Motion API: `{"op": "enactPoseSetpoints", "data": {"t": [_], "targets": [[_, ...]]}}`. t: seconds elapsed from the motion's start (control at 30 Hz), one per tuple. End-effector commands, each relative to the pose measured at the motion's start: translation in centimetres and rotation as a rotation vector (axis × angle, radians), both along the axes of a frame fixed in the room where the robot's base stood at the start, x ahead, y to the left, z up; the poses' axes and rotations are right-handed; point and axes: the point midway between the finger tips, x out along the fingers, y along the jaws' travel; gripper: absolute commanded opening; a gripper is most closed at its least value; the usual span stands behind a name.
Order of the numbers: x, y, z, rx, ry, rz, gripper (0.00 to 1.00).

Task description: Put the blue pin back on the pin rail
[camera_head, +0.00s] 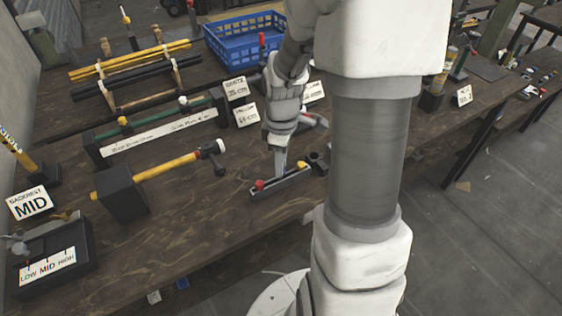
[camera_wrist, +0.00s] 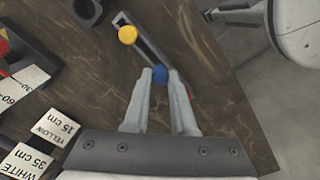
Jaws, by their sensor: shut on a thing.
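The pin rail (camera_head: 283,187) is a dark narrow bar near the table's front edge. A red pin (camera_head: 259,184) stands at its left end and a yellow pin (camera_head: 301,165) towards its right end. My gripper (camera_head: 280,171) points down over the middle of the rail, between these pins. In the wrist view the fingers are shut on the blue pin (camera_wrist: 159,72), whose round head shows between the fingertips, in line with the rail (camera_wrist: 150,46) and beside the yellow pin (camera_wrist: 128,34). The blue pin's lower end is hidden, so I cannot tell whether it is seated. In the head view my gripper hides it.
A small black cup (camera_head: 317,164) stands close to the rail's right end. A yellow-handled tool (camera_head: 166,167) on a black block lies to the left. A blue crate (camera_head: 246,40) and small white signs (camera_head: 246,114) stand behind. Bare wood lies left of the rail.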

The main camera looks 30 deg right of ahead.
Motion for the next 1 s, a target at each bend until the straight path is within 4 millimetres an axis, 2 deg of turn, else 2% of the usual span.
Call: {"op": "enactPoseSetpoints", "data": {"t": [0.8,0.83,1.0], "targets": [[0.0,0.0,-2.1,0.0,0.0,0.0,0.0],[0.0,0.0,-2.1,-0.001,-0.001,0.0,0.28],[0.0,0.0,-2.0,-0.001,-0.001,0.0,0.59]]}}
